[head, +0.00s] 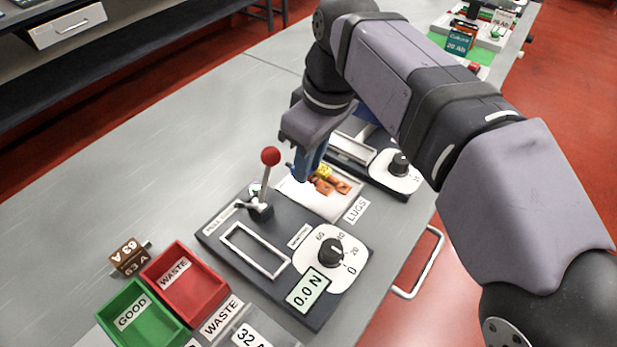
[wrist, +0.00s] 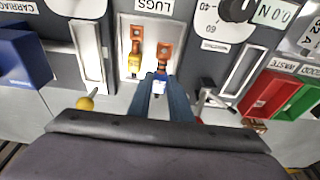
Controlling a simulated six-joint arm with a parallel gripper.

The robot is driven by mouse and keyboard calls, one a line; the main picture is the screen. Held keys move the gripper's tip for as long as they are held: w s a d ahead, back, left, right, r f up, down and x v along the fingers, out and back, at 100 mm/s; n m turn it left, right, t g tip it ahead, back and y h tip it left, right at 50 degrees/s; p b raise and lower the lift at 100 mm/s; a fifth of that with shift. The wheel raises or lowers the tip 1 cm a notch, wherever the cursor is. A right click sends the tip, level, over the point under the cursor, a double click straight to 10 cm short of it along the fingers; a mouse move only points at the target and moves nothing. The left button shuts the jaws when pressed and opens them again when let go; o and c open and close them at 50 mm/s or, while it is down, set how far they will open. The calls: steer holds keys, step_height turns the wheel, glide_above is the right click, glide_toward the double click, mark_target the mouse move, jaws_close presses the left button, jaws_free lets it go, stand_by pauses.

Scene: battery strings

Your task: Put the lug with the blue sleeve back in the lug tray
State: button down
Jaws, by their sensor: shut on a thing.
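My gripper (head: 307,172) is over the lug tray and shut on a lug. In the wrist view the gripper (wrist: 160,84) points at the tray, and a blue and white bit, seemingly the blue sleeve (wrist: 158,88), shows between the fingers. A copper lug end (wrist: 164,52) shows just beyond the fingertips, in line with them. The lug tray (head: 336,209) is white and labelled LUGS; its rim also shows in the wrist view (wrist: 123,35). A lug with a yellow sleeve (wrist: 135,63) lies in it, left of the fingers. I cannot tell whether the held lug touches the tray floor.
A pull tester (head: 225,228) with a red-knobbed lever (head: 270,157) and a 0.0 N display (head: 307,289) stands beside the tray. The red WASTE bin (head: 187,283) and green GOOD bin (head: 132,312) are at the lower left. Another dial fixture (head: 396,180) stands behind the tray.

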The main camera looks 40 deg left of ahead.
mark_target(310, 175)
steer(key=shift+d+b+x, duration=0.2)
steer(key=shift+b+x, duration=0.05)
steer(key=shift+x, duration=0.7)
steer(key=shift+d+b+x, duration=0.2)
steer(key=shift+x, duration=0.7)
steer(key=shift+f, duration=0.25)
steer(key=c, duration=1.6)
jaws_free()
steer(key=p+v, duration=0.3)
steer(key=v, duration=0.9)
steer(key=shift+r, duration=0.2)
